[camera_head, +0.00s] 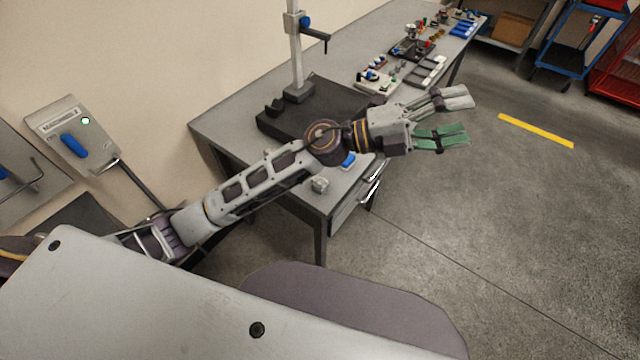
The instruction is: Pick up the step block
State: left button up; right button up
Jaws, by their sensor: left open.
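A small light grey block (320,184) sits near the front edge of the grey table (222,127); it may be the step block, but its shape is too small to be sure. My left arm reaches across the table from the left, passing above and behind this block. My left gripper (458,118) is open and empty, out past the table's right edge over the floor. One finger pad looks grey and the other green. The gripper is well to the right of the grey block. My right gripper is out of view.
A dark plate (330,95) with a height-gauge column (296,50) stands on the table. A blue item (348,160) lies near the grey block. Trays and small parts (410,48) fill the far table. A drawer (352,200) is under the front edge.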

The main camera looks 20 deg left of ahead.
pick_arm(q)
notch_tip(320, 180, down, 3)
jog(key=s+d+m+g+y, duration=0.1)
jog(key=s+d+m+g, duration=0.1)
jog(key=m+g, duration=0.1)
jog(key=m+g+y, duration=0.2)
jog(key=m+y, duration=0.2)
jog(key=y, duration=1.6)
send_over(321, 183)
jog(key=w, duration=0.2)
notch_tip(321, 183, down, 18)
jog(key=r, duration=0.1)
jog(key=shift+s+a+f, duration=0.1)
jog(key=shift+a+f, duration=0.15)
jog(key=shift+f, duration=0.1)
jog(key=shift+f+p, duration=0.55)
jog(key=shift+f, duration=3.65)
jog(key=shift+f, duration=0.1)
